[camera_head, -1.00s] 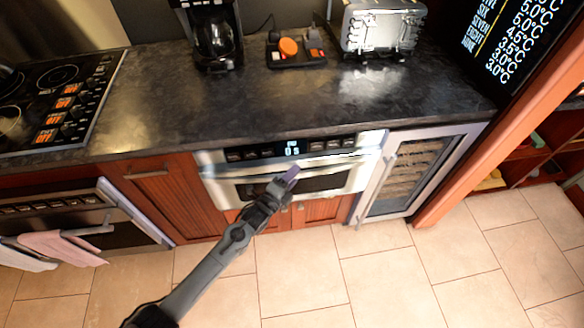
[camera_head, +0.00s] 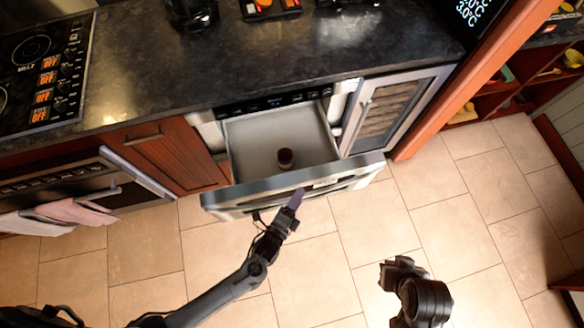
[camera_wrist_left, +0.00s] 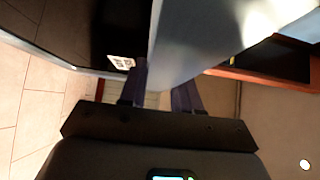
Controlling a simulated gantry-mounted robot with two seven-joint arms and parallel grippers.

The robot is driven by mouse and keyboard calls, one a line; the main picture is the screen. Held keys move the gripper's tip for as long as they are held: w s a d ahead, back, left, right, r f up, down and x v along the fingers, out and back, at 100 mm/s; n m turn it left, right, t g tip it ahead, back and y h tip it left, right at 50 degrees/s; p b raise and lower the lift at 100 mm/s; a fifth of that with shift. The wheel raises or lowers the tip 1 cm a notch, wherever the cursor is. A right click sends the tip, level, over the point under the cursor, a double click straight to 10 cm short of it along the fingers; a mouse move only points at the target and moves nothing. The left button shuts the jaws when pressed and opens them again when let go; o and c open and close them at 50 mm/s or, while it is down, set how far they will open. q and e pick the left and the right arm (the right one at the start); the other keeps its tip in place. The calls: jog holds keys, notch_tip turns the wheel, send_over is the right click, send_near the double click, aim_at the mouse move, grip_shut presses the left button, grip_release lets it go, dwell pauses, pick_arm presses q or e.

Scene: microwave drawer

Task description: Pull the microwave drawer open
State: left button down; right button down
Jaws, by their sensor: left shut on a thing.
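The microwave drawer (camera_head: 258,190) is pulled out from under the counter, its inside showing from above. My left gripper (camera_head: 296,198) is at the middle of the drawer's front, shut on the silver handle. In the left wrist view its two dark fingers (camera_wrist_left: 160,92) stand on either side of a grey metal surface (camera_wrist_left: 190,45). The exact grip spot is partly hidden in the head view. My right gripper (camera_head: 398,268) is over the floor at the lower right, away from the drawer; its jaws cannot be made out.
The dark counter (camera_head: 270,60) runs above the drawer. A wine cooler (camera_head: 390,110) stands right of it, a wooden cabinet door (camera_head: 165,160) left of it. An oven (camera_head: 70,195) with towels is further left. The tiled floor (camera_head: 370,220) in front is clear.

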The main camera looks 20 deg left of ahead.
pick_arm(q)
jog(key=s+d+p, duration=0.1)
jog(key=s+d, duration=0.3)
jog(key=s, duration=0.2)
jog(key=shift+s, duration=0.15)
jog(key=shift+a+r, duration=0.1)
jog(key=c, duration=0.9)
grip_release()
jog(key=shift+s, duration=0.1)
jog(key=v, duration=1)
jog(key=shift+s+a+p, duration=0.1)
jog(key=shift+s+p, duration=0.2)
